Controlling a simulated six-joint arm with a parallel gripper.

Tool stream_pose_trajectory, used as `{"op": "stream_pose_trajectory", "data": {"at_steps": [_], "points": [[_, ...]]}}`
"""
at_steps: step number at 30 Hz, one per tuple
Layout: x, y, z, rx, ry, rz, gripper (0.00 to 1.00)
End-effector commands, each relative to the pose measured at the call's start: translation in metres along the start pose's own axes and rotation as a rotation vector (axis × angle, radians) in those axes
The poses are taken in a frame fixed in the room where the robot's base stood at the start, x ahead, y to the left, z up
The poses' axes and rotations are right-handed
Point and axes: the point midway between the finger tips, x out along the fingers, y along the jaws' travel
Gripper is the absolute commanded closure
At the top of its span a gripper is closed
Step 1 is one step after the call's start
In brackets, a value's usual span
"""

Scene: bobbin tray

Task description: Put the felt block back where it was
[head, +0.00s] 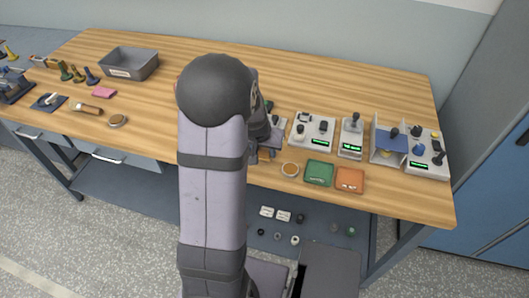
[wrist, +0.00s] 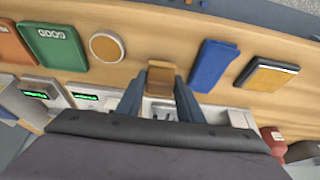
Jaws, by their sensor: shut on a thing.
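In the wrist view a small brown block (wrist: 161,75), which looks like the felt block, sits between my gripper's (wrist: 159,88) two blue-grey fingertips. The gripper is shut on it, and the fingers cover its sides. The block appears over or close to the wooden bench top; I cannot tell whether it touches. In the head view my gripper (head: 268,152) is partly hidden behind my arm, left of the round cork-coloured dish (head: 290,169), and the block cannot be made out.
A green tray (head: 319,172) and an orange tray (head: 349,180) lie near the front edge. Grey stations with displays (head: 312,132) stand behind. A blue block (wrist: 212,66) and a yellow-topped dark pad (wrist: 268,76) lie beside my gripper. A grey bin (head: 129,63) stands far left.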

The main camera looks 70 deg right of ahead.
Motion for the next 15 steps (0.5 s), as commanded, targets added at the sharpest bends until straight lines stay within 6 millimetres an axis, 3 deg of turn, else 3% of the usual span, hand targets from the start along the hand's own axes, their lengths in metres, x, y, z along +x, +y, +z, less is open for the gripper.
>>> {"op": "stream_pose_trajectory", "data": {"at_steps": [5,15], "points": [[0.016,0.000,0.007,0.000,-0.001,-0.001,0.84],[0.018,0.000,0.008,0.000,0.001,-0.001,0.84]]}}
